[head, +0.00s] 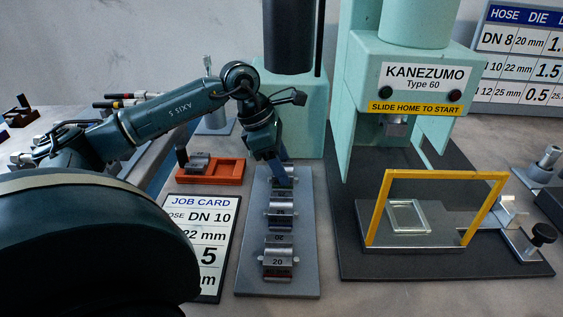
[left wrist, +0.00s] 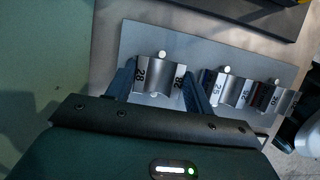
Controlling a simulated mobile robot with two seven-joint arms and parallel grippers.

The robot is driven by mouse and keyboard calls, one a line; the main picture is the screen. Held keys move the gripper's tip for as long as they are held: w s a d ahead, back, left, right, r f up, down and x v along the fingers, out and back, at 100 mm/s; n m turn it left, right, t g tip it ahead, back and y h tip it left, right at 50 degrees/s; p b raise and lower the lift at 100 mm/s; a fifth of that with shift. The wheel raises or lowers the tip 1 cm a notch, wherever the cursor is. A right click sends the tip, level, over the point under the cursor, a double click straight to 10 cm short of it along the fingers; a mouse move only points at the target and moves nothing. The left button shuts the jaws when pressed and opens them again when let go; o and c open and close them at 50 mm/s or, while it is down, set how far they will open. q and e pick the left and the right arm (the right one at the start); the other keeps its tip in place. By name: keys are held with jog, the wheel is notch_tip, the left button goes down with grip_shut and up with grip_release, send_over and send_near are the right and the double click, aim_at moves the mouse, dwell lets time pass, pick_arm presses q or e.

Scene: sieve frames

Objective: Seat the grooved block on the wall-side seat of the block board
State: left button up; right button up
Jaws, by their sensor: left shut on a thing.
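The block board (head: 247,275) is a long grey plate running away from me. My left gripper (head: 280,174) points down at its far, wall-side end. In the left wrist view its two blue fingers (left wrist: 158,88) are shut on a silver grooved block marked 28 (left wrist: 158,72), one finger on each side. This block is over the end of the plate; I cannot tell whether it rests fully on its seat. Two other grooved blocks, marked 25 (head: 280,214) and 20 (head: 277,262), sit on the middle and near seats. My right gripper is not in view.
An orange tray (head: 225,173) with a metal piece in it lies left of the board, above the job card (head: 195,235). A teal press (head: 365,110) with a yellow guard frame (head: 440,175) stands to the right. A teal column stands behind the board's far end.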

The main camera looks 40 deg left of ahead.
pick_arm(q)
jog(key=shift+f, duration=0.1)
jog(key=o, duration=1.5)
jog(key=shift+c, duration=0.2)
jog(key=shift+f, duration=0.1)
jog(key=v, duration=1.3)
jog(key=shift+r+p, duration=0.2)
jog(key=shift+p, duration=0.1)
jog(key=shift+s, duration=0.1)
